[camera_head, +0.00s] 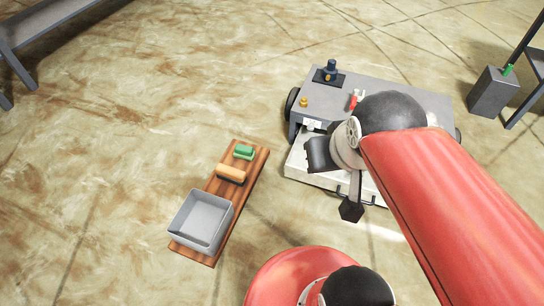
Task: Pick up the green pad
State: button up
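The green pad (243,151) is a small green block near the far end of a wooden board (222,186), which lies left of the grey cart. My gripper (335,182) is to the right of the pad and apart from it, in front of the cart. Its two dark fingers are spread apart, with nothing visible between them. My red arm reaches in from the right and hides part of the cart.
An orange-tan block (231,173) lies beside the pad, and a grey open bin (201,221) stands at the board's near end. The grey cart (385,87) carries small parts and has a pale open drawer (298,166). A grey box (492,92) stands far right.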

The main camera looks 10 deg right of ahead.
aim_at(244, 152)
jog(key=k+j, duration=0.7)
jog(key=k, duration=0.2)
